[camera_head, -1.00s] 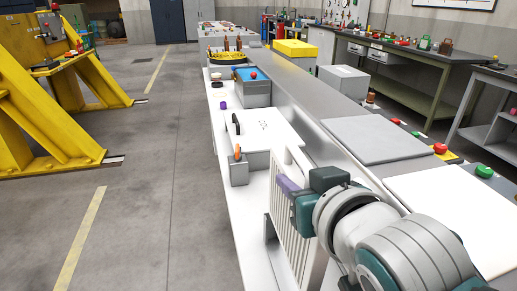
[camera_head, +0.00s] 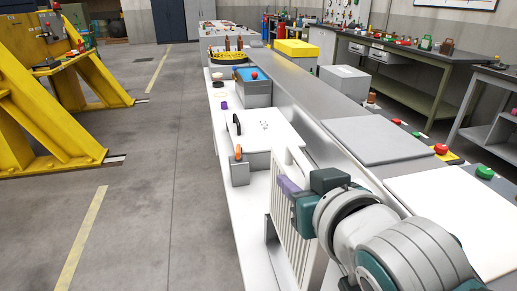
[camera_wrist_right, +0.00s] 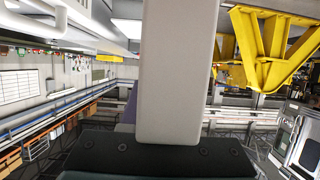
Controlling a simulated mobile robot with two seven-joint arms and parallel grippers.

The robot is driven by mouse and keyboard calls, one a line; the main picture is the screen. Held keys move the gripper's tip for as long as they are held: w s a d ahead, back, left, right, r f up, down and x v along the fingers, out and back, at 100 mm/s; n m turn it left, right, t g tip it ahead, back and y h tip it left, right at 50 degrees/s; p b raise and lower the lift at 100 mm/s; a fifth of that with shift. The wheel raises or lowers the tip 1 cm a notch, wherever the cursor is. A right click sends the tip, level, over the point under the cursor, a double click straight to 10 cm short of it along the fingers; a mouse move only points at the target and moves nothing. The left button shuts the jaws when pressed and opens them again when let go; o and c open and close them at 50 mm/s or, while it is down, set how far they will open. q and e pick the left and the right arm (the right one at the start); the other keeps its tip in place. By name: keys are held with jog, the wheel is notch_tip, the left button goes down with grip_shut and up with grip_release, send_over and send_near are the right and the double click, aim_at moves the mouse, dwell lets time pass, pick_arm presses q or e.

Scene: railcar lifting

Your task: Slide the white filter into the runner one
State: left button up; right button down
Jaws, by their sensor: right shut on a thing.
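The white filter (camera_head: 283,230) is an upright slatted panel with a pale frame, at the lower middle of the head view. My right gripper (camera_head: 290,192) is shut on its frame, near the upper part. In the right wrist view, a plain white bar (camera_wrist_right: 174,70), part of the held filter, rises from between my fingers (camera_wrist_right: 160,150). Just beyond the filter is a white box (camera_head: 268,128) with a black handle and small dark marks too small to read. I cannot make out runner one. The filter's lower end is partly hidden. My left gripper is out of view.
A grey panel (camera_head: 367,141) and a white panel (camera_head: 455,205) lie on the bench to the right. Open floor (camera_head: 170,200) lies left.

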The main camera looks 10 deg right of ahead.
pick_arm(q)
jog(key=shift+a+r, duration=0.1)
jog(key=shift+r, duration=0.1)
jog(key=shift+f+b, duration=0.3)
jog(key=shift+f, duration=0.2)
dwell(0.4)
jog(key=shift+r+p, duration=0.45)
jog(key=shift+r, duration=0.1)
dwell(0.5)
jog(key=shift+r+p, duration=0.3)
jog(key=shift+p, duration=0.1)
dwell(0.8)
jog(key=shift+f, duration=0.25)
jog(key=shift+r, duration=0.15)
dwell(0.3)
